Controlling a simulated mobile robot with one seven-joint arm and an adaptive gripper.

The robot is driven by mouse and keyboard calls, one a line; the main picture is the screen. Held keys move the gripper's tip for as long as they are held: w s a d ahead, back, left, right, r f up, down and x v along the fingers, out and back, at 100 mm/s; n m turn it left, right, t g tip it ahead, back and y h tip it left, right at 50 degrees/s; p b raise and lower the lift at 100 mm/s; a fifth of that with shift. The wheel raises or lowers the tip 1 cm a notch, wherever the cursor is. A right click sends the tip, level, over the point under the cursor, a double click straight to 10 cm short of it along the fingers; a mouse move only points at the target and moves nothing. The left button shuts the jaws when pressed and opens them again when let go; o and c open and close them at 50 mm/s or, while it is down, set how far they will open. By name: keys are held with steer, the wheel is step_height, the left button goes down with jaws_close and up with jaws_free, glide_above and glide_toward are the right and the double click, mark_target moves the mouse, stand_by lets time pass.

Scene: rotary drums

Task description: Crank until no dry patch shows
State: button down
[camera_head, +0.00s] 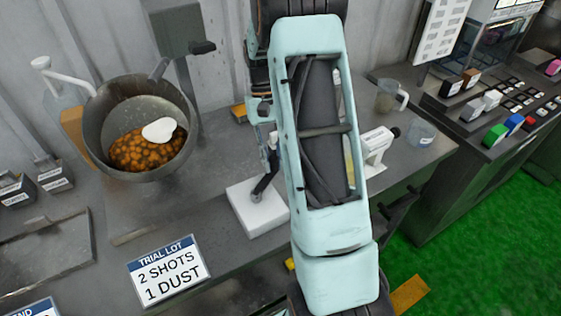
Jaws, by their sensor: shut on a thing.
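A grey metal drum bowl (103,105) is tilted with its open mouth facing me, at the left. Orange-brown pieces (152,158) lie in its lower part. A smooth white patch (159,131) lies on top of them near the upper edge of the heap. Nothing is seen holding this handle. My pale teal arm crosses the middle of the view and hides what is behind it.
A sign (170,272) reads "TRIAL LOT, 2 SHOTS, 1 DUST". A white block (257,212) stands beside my arm. A white device (376,146), a clear jug (389,97) and a clear cup (421,133) stand to the right.

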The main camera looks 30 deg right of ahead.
steer(key=shift+n+h, duration=0.3)
steer(key=shift+n, duration=0.4)
steer(key=w+a, duration=0.3)
steer(key=shift+a+p, duration=0.2)
steer(key=shift+p, duration=0.2)
steer(key=shift+w+a, duration=0.1)
steer(key=shift+a, duration=0.1)
steer(key=c, duration=1.8)
jaws_free()
steer(key=shift+o, duration=0.2)
steer(key=shift+d, duration=0.1)
